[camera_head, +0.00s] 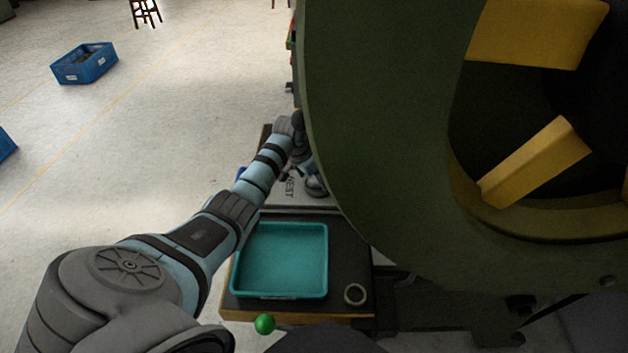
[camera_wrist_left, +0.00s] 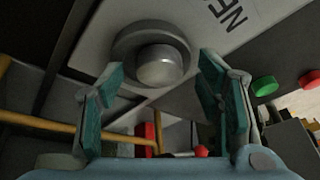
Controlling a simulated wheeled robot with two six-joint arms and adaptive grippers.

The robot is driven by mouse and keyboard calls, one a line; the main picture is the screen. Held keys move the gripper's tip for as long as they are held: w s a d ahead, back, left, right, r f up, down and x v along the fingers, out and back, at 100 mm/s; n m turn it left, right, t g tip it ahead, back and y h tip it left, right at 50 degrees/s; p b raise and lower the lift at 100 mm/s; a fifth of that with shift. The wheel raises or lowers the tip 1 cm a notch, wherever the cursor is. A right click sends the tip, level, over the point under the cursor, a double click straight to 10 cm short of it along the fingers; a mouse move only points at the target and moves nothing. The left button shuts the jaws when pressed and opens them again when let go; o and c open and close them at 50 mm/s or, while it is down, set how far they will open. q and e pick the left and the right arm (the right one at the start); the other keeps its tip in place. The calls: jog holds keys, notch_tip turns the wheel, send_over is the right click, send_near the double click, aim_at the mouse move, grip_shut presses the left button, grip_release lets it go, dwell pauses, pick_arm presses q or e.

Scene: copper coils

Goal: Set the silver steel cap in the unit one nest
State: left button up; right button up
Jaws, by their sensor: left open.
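The silver steel cap (camera_wrist_left: 160,66) sits in a round dark grey ring, the nest (camera_wrist_left: 126,44), on a light plate marked with letters beginning "NE". In the wrist view the open left gripper (camera_wrist_left: 162,85) has one teal-padded finger on each side of the cap, apart from it. In the head view my left arm reaches to the nest plate (camera_head: 290,203), and the left gripper (camera_head: 300,172) is small and partly hidden by the big green machine. A round grey part of the nest (camera_head: 316,186) shows beside it. My right gripper is not in view.
An empty teal tray (camera_head: 323,262) lies on the dark bench (camera_head: 345,270), with a small grey ring (camera_head: 355,294) beside it. A green knob (camera_head: 265,324) is at the front edge. The large green machine (camera_head: 370,120) blocks the right. Blue crates (camera_head: 84,68) stand on the floor.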

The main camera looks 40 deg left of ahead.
pick_arm(q)
jog(key=shift+c, duration=0.5)
jog(key=c, duration=1.1)
jog(key=shift+w+d+p, duration=0.35)
jog(key=shift+d+p, duration=0.2)
jog(key=shift+p, duration=0.05)
jog(key=shift+c, duration=0.2)
jog(key=shift+w+d+f, duration=0.1)
jog(key=shift+w, duration=0.1)
jog(key=o, duration=1.2)
jog(key=v, duration=1.2)
